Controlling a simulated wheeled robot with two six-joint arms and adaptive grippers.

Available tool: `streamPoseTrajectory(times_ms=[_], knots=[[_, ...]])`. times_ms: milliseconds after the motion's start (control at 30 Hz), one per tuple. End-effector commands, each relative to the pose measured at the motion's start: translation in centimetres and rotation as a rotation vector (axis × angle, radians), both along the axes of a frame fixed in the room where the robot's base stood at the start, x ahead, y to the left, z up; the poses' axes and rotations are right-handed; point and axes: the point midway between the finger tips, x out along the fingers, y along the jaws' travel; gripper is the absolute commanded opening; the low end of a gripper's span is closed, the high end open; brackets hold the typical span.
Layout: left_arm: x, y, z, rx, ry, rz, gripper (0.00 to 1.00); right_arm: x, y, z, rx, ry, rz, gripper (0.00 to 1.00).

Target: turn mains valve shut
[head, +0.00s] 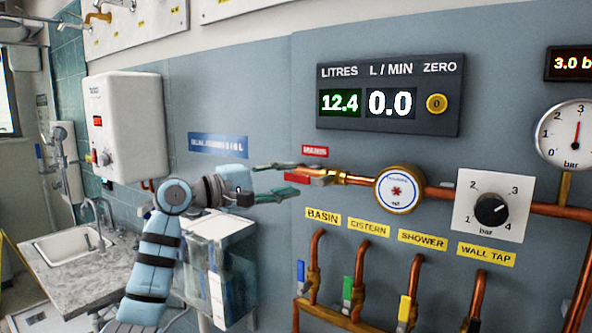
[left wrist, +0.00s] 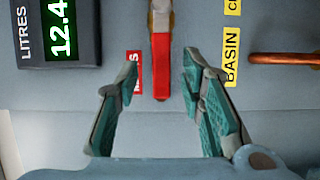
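The mains valve's red lever (head: 320,181) lies level, in line with the copper pipe, on the wall below a small red label (head: 315,151). In the left wrist view the lever (left wrist: 161,68) points straight toward my gripper. My left gripper (head: 289,180) is open at the lever's free end. In the left wrist view its green-padded fingers (left wrist: 161,68) stand on either side of the lever, with a gap on both sides. How deep the fingertips reach toward the wall is hard to tell. My right gripper is not in view.
A display (head: 388,95) above reads 12.4 litres and 0.0 L/min. A round meter (head: 399,190) and a black pressure knob (head: 491,209) are to the right. Branch pipes with coloured levers (head: 347,290) are below. A water tank (head: 235,275) stands below my left arm.

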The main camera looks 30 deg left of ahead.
Motion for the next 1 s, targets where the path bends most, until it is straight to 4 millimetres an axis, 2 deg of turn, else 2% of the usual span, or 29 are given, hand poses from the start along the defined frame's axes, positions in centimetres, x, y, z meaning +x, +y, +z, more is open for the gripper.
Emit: streamPoseTrajectory(times_ms=[100, 200, 467, 500, 700, 733, 1000], knots=[[1.7, -1.0, 0.1, -0.003, 0.002, 0.000, 0.36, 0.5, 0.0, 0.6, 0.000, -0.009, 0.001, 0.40], [2.5, -1.4, 0.0, 0.000, 0.000, 0.002, 0.36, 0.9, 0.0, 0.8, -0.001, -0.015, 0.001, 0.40], [2.7, -1.5, -0.1, 0.001, 0.000, 0.004, 0.36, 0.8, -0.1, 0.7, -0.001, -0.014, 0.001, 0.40], [2.7, -1.5, -0.1, 0.001, 0.000, 0.004, 0.34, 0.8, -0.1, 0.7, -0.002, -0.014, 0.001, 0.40], [2.7, -1.4, -0.1, 0.001, 0.001, 0.004, 0.02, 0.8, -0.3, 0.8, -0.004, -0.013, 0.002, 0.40], [2.7, -1.4, -0.1, 0.001, 0.001, 0.004, 0.00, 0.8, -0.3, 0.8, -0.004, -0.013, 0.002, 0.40], [2.7, -1.4, -0.1, 0.000, 0.000, 0.005, 0.00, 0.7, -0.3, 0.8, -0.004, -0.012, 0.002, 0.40]])
